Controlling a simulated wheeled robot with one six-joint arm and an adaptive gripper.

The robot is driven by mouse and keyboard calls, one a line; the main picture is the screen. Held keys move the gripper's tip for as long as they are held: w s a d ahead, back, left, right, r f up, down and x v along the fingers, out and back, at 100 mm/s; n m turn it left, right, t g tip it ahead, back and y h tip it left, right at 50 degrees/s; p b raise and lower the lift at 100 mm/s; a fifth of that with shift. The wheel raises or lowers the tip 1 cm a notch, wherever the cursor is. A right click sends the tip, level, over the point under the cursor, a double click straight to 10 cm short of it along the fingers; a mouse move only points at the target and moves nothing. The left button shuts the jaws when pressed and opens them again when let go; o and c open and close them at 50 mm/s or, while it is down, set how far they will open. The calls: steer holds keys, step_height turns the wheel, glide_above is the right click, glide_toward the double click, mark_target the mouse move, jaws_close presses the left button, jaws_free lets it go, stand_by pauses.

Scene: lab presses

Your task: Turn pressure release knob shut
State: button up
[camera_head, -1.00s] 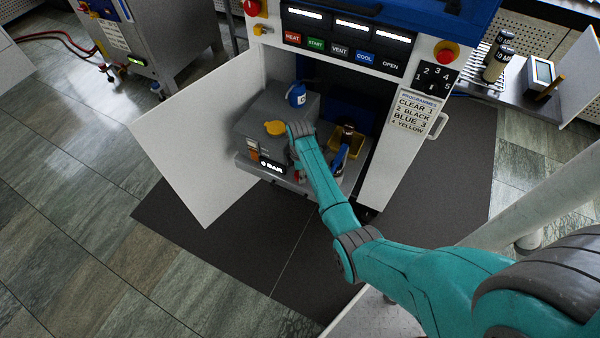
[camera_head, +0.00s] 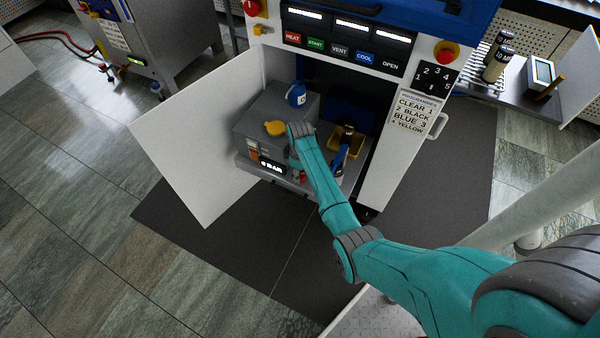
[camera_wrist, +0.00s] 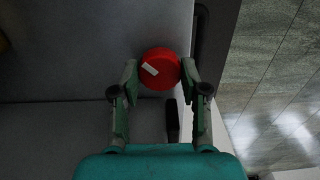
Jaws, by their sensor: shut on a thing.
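The round red knob (camera_wrist: 158,70) with a white pointer mark shows in the wrist view, on the grey unit (camera_wrist: 60,60). My gripper (camera_wrist: 159,72) is shut on it, one finger on each side. The white mark lies slanted on the knob's face. In the head view my teal arm reaches into the open cabinet to the grey unit (camera_head: 268,116), which has a "0 BAR" display (camera_head: 272,166). In that view a little red shows beside my wrist, and my fingers are mostly hidden by the arm.
A blue-handled lever (camera_head: 342,155) stands close right of my wrist. The white cabinet door (camera_head: 195,148) is open at left. A black lever (camera_wrist: 172,120) is just below the knob.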

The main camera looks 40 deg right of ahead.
steer(key=m, duration=0.4)
steer(key=shift+m, duration=2.3)
steer(key=o, duration=1.2)
steer(key=shift+c, duration=0.2)
step_height(320, 180, up, 12)
